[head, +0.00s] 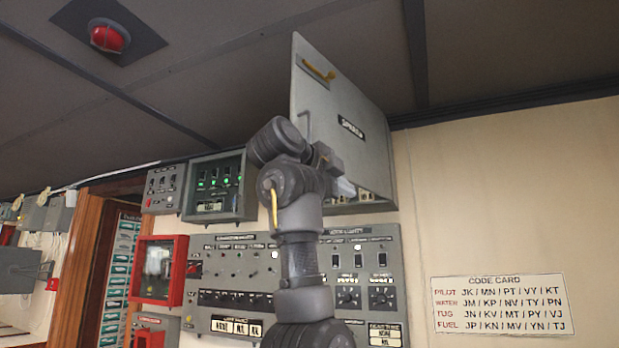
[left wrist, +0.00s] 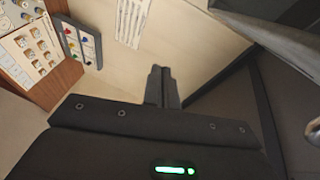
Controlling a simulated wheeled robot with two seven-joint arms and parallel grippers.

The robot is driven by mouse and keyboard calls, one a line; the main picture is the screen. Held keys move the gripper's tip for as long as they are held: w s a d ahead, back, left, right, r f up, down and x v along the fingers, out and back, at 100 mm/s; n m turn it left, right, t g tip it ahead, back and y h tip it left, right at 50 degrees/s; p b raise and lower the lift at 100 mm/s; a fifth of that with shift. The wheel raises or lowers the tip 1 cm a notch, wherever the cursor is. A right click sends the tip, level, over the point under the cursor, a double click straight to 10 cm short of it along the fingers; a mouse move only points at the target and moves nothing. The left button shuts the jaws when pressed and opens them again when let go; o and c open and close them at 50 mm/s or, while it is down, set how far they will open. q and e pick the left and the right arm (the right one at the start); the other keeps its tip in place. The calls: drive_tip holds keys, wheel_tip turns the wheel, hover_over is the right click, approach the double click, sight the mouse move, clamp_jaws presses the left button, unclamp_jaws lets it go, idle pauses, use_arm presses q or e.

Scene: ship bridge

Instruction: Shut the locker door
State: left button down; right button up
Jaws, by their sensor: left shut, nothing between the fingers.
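The grey locker door (head: 345,105) stands open, raised toward the ceiling in the head view. It has a yellow handle (head: 318,70) near its upper left corner and a dark label in the middle. Part of the locker body (head: 375,198) shows under its lower edge; my arm hides the rest. A grey panel edge (left wrist: 275,38), probably the door, crosses the upper right there. Contact cannot be told.
Switch panels (head: 235,262) and a red-framed box (head: 160,270) cover the wall below and left. A box with green lights (head: 218,186) hangs left of my arm. The wall right of the locker is bare except for a code card (head: 499,304). The ceiling is close above the door.

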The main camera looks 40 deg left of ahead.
sight(310, 130)
use_arm(q)
drive_tip(key=s+r+m+t+h, duration=0.1)
drive_tip(key=s+r+m, duration=0.1)
drive_tip(key=s+r, duration=0.5)
drive_tip(key=s+r+m+t+h, duration=0.1)
drive_tip(key=s+r, duration=0.4)
drive_tip(key=s, duration=0.4)
drive_tip(key=w+a+p, duration=0.1)
drive_tip(key=w+p, duration=0.2)
drive_tip(key=w+a+p, duration=0.1)
drive_tip(key=w+p, duration=0.2)
drive_tip(key=w+a+p, duration=0.1)
drive_tip(key=w+p, duration=0.2)
drive_tip(key=shift+f, duration=0.15)
drive_tip(key=shift+a, duration=0.1)
